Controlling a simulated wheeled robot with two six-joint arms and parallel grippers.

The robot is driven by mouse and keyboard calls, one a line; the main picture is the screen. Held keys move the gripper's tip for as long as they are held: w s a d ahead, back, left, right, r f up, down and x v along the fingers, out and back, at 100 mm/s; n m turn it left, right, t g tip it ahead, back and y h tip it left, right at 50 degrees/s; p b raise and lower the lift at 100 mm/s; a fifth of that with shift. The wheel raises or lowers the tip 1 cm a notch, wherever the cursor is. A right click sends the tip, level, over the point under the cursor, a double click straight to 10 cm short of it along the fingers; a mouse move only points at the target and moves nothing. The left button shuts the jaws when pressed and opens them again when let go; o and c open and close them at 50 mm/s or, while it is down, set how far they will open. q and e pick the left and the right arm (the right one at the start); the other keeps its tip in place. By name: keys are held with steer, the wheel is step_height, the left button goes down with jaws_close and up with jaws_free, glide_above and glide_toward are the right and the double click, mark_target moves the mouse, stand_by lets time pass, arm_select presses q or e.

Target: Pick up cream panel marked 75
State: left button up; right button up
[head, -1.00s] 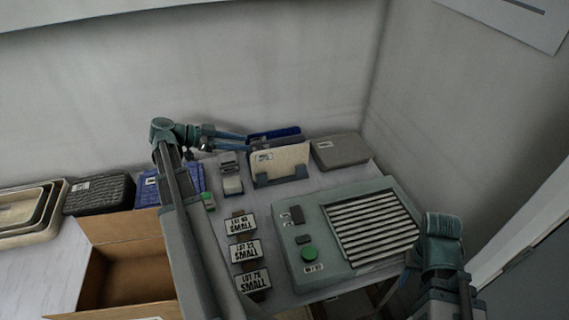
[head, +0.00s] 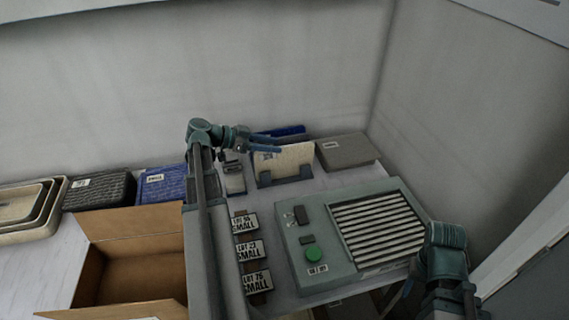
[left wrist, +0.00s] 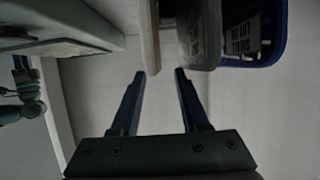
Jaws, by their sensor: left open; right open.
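The cream panel (head: 297,155) stands upright in a dark holder (head: 286,179) at the back of the table. Its small label is too blurred to read. In the left wrist view the cream panel (left wrist: 149,35) is edge-on, its end close to the fingertips and roughly in line with the gap. My left gripper (head: 277,144) is open at the panel's upper left, partly covering it; it also shows in the left wrist view (left wrist: 160,73). My right gripper (head: 395,298) is open and low at the right.
A grey box (head: 346,151) lies right of the holder. An open carton (head: 130,227) and nested trays (head: 30,235) are at left.

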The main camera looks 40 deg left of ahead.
mark_target(285, 146)
arm_select(q)
steer(key=b+x, duration=0.1)
steer(key=x, duration=0.3)
steer(key=shift+s+d, duration=0.15)
steer(key=shift+s, duration=0.05)
steer(key=shift+w+d+f, duration=0.15)
steer(key=shift+w+d, duration=0.05)
steer(key=shift+w, duration=0.15)
jaws_close()
stand_by(0.8)
